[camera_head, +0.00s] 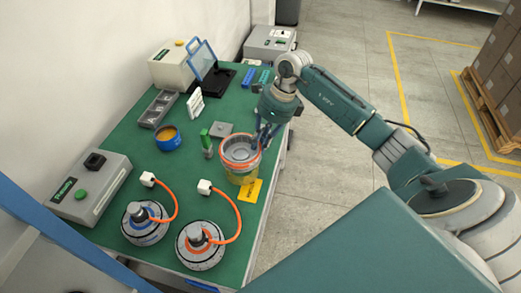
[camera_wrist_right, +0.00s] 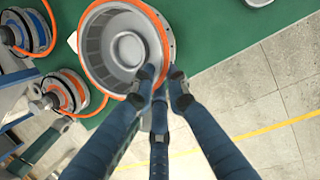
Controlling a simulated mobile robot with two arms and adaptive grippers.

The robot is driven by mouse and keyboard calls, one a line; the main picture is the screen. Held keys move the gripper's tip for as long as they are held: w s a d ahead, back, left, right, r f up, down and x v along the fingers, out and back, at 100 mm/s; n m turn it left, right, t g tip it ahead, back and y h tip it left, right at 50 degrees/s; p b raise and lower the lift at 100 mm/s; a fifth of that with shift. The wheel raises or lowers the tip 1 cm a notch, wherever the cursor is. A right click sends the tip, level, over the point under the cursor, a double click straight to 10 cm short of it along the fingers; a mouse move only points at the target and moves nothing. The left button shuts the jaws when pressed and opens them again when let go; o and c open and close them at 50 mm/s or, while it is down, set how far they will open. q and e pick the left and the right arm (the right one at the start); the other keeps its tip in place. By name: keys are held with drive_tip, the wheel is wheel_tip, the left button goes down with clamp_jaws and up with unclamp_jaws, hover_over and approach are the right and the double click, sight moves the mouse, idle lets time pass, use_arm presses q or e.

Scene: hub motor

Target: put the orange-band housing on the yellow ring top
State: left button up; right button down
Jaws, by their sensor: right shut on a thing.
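The orange-band housing (camera_head: 238,148) is a round grey cup with an orange rim, open side up. My right gripper (camera_head: 265,137) is shut on its rim at the right side. In the right wrist view the fingers (camera_wrist_right: 160,88) press on the rim of the housing (camera_wrist_right: 97,45). The yellow ring (camera_head: 242,179) shows directly below the housing, mostly covered by it. I cannot tell whether the housing touches the ring or hangs just above it. My left gripper is not in view.
Two motor parts with orange cables, one blue-banded (camera_head: 144,232) and one orange-banded (camera_head: 200,257), stand at the front. A yellow card (camera_head: 250,191) lies by the ring. A green-topped part (camera_head: 206,138), a blue-orange cup (camera_head: 168,138) and a grey tray (camera_head: 157,108) stand left on the green table.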

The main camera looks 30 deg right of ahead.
drive_tip(key=shift+f+p, duration=0.55)
drive_tip(key=shift+f, duration=1.75)
drive_tip(key=c, duration=1.7)
unclamp_jaws()
drive_tip(key=shift+f, duration=0.1)
drive_tip(key=shift+c, duration=0.2)
drive_tip(key=shift+d+r, duration=0.15)
drive_tip(key=shift+r, duration=0.3)
drive_tip(key=b+v, duration=0.3)
drive_tip(key=v, duration=0.8)
drive_tip(key=shift+s+r, duration=0.1)
